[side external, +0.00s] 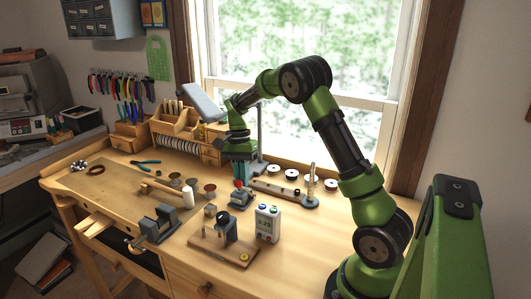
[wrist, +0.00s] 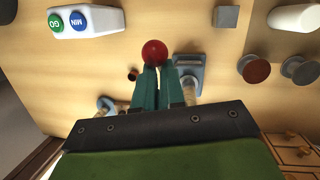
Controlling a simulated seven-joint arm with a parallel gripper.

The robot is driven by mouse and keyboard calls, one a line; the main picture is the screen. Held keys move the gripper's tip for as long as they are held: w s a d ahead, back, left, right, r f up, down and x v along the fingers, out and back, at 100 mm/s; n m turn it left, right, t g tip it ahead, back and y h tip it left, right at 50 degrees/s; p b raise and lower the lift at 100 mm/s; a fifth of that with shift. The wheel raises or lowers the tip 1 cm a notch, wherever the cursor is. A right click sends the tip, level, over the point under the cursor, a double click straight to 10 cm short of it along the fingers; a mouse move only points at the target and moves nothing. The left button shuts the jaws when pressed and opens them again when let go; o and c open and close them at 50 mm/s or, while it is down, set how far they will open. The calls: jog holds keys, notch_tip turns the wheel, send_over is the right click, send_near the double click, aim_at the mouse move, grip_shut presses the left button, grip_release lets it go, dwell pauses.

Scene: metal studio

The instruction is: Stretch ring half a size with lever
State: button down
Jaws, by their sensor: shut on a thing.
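My gripper (side external: 238,178) points down over the bench; in the wrist view its teal fingertips (wrist: 157,70) are close together at a red ball knob. The red knob (wrist: 155,53), which looks like the lever's end, also shows below the fingers in the side view (side external: 238,184). A blue-grey metal base (side external: 241,199), apparently the stretcher's, stands under the gripper; it also shows right of the fingers in the wrist view (wrist: 189,70). The fingers hide most of the lever and the upper tool. I cannot make out the ring.
A white timer box (side external: 268,224) with GO and MIN buttons stands in front. A wooden board with a dark tool (side external: 224,246) and a grey vise (side external: 153,226) are nearer the front. A tapered mandrel (side external: 312,184) stands to the right. The bench's right side is clear.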

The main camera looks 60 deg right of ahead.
jog(key=shift+s+d, duration=0.1)
jog(key=shift+s, duration=0.2)
dwell(0.5)
jog(key=c, duration=0.9)
grip_release()
jog(key=shift+w, duration=0.15)
jog(key=v, duration=1.7)
jog(key=shift+w, duration=0.1)
jog(key=shift+f, duration=0.1)
